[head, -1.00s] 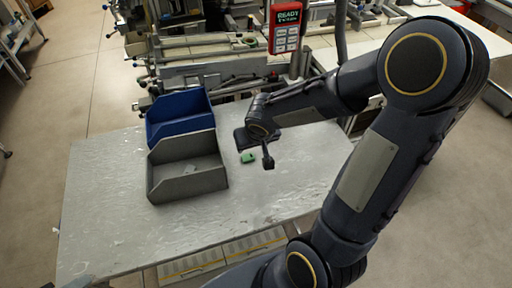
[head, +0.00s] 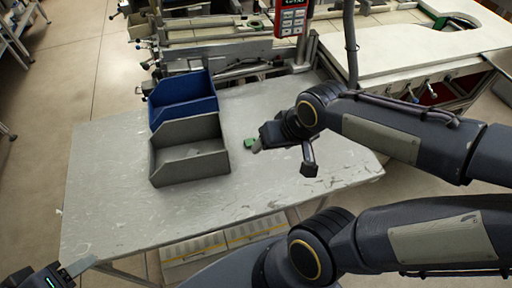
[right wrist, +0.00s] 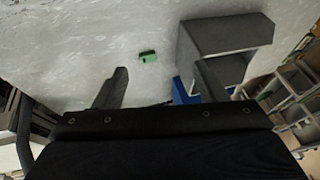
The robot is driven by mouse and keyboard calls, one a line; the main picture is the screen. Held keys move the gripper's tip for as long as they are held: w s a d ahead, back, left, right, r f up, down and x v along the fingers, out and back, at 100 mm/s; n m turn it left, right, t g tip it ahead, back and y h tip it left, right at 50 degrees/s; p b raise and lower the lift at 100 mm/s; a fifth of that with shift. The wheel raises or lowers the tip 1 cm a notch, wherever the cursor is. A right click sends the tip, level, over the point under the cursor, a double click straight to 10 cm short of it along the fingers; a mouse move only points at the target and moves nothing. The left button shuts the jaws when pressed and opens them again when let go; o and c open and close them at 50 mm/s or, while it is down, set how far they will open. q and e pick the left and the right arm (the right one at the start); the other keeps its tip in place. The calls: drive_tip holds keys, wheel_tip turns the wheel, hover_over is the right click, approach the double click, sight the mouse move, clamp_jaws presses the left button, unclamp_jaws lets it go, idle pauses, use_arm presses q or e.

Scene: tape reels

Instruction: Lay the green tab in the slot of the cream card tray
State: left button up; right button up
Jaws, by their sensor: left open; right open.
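The green tab (head: 250,143) lies on the grey table, right of the grey bin. It also shows in the right wrist view (right wrist: 148,56), ahead of the fingers and apart from them. My right gripper (head: 284,154) is open and empty, just right of the tab in the head view; its spread fingers show in the right wrist view (right wrist: 161,86). My left gripper (head: 72,268) is open at the bottom left corner, by the table's front left edge, partly cut off. I cannot make out a cream card tray in either view.
A grey open bin (head: 190,166) and a blue bin (head: 183,98) stand on the table (head: 110,190) left of the tab. Machinery with a red handset (head: 293,17) borders the table's back. The table's left and front parts are clear.

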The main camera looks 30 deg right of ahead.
drive_tip(key=w+d+f+h, duration=0.2)
drive_tip(key=w+f, duration=0.3)
drive_tip(key=w, duration=0.2)
drive_tip(key=b, duration=0.1)
approach(252, 142)
drive_tip(key=shift+g, duration=0.3)
drive_tip(key=x, duration=0.4)
drive_tip(key=b+x, duration=0.1)
drive_tip(key=x, duration=0.3)
drive_tip(key=shift+w+a, duration=0.1)
drive_tip(key=shift+w, duration=0.15)
drive_tip(key=shift+h, duration=0.3)
drive_tip(key=shift+c, duration=0.2)
drive_tip(key=c, duration=1.1)
drive_tip(key=shift+r, duration=0.1)
